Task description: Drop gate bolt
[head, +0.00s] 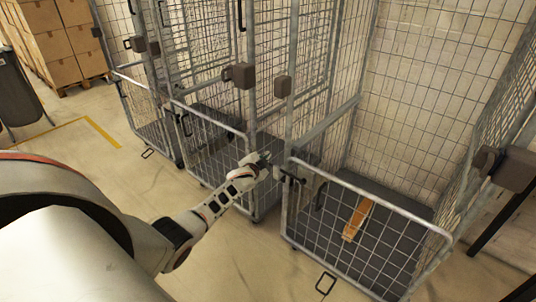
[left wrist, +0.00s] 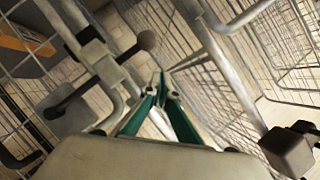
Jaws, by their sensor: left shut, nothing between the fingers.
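The roll cage with the low mesh front gate (head: 372,235) stands at the right in the head view. A dark gate bolt (head: 283,174) sits at the gate's upper left corner, small and partly unclear there. In the left wrist view the bolt shows as a dark rod with a round knob (left wrist: 147,40), running through a grey block on the gate frame. My left gripper (head: 266,160) is just left of that corner. In the left wrist view its green fingers (left wrist: 161,84) are together and empty, below the knob and apart from it. My right gripper is not in view.
An orange-brown item (head: 357,218) lies on the cage floor. A neighbouring cage (head: 210,148) stands close on the left, leaving a narrow gap. Dark blocks (head: 239,75) jut from the posts. Cardboard boxes (head: 60,40) are stacked at the back left.

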